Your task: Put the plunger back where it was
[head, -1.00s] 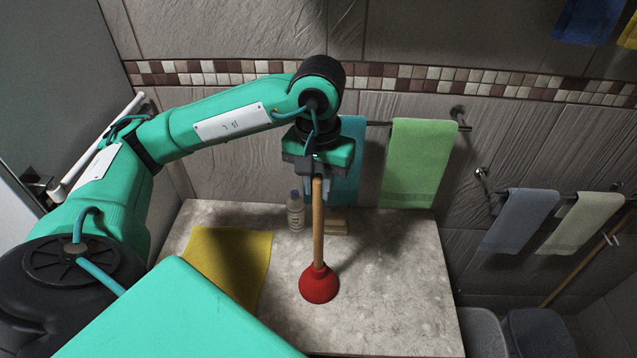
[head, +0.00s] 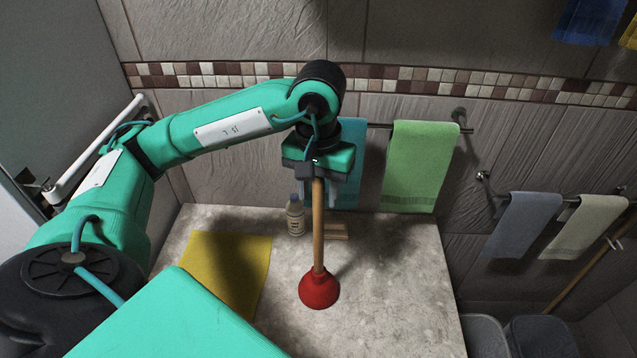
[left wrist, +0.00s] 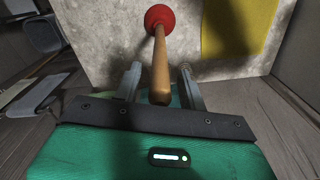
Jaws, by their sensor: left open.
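The plunger (head: 319,287) stands upright on the stone counter, its red cup down and its wooden handle pointing up. It also shows in the left wrist view (left wrist: 160,68), with the handle's top end between my fingers. My left gripper (head: 318,190) is at the top of the handle, above the counter. In the left wrist view its two fingers (left wrist: 158,82) are apart, with a gap on each side of the handle. My right gripper is not in view.
On the counter (head: 395,275), a yellow cloth (head: 225,265) lies left of the plunger. A bottle (head: 295,215) and a small wooden block (head: 336,231) stand behind it. Towels, including a green one (head: 418,165), hang on the wall. The counter's right part is clear.

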